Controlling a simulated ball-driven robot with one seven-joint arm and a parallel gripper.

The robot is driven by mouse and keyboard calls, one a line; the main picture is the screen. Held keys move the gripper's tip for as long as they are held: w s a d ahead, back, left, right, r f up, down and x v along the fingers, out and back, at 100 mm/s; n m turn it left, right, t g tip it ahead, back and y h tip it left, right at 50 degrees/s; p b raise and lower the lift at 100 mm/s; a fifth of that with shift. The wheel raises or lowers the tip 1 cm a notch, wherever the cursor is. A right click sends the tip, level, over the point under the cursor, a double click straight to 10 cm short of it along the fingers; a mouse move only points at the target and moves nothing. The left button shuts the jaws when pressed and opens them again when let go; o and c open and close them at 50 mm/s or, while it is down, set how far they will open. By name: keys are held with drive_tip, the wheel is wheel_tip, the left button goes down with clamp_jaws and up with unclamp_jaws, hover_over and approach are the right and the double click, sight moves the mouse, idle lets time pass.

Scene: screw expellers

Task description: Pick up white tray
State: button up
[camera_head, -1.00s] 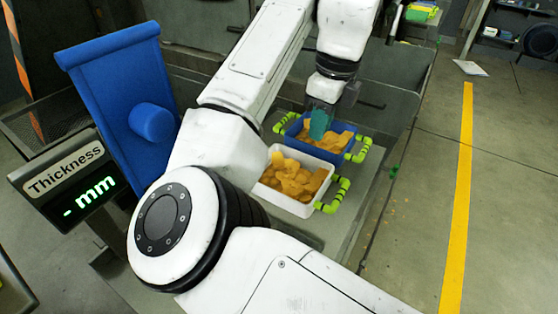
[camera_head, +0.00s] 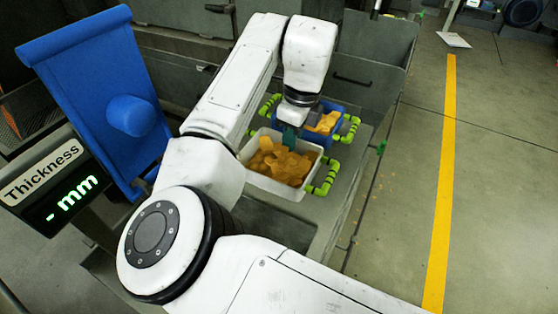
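The white tray (camera_head: 287,191) stands on a grey ledge, filled with orange-brown pieces. A green tube handle (camera_head: 326,177) shows on its right side. Its left side is partly hidden by my arm. My gripper (camera_head: 289,138) points down at the back edge of the white tray, close to where it meets the blue tray. Only a small teal part of the gripper shows, so I cannot tell whether its fingers are open, or whether it touches the tray.
A blue tray (camera_head: 338,135) with similar pieces and green handles stands right behind the white one. A blue chute (camera_head: 95,85) and a thickness display (camera_head: 55,185) are at the left. Open floor with a yellow line (camera_head: 443,190) lies to the right.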

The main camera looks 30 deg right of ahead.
drive_tip(key=shift+f, duration=0.3)
drive_tip(key=shift+c, duration=0.3)
clamp_jaws()
drive_tip(key=shift+r, duration=0.15)
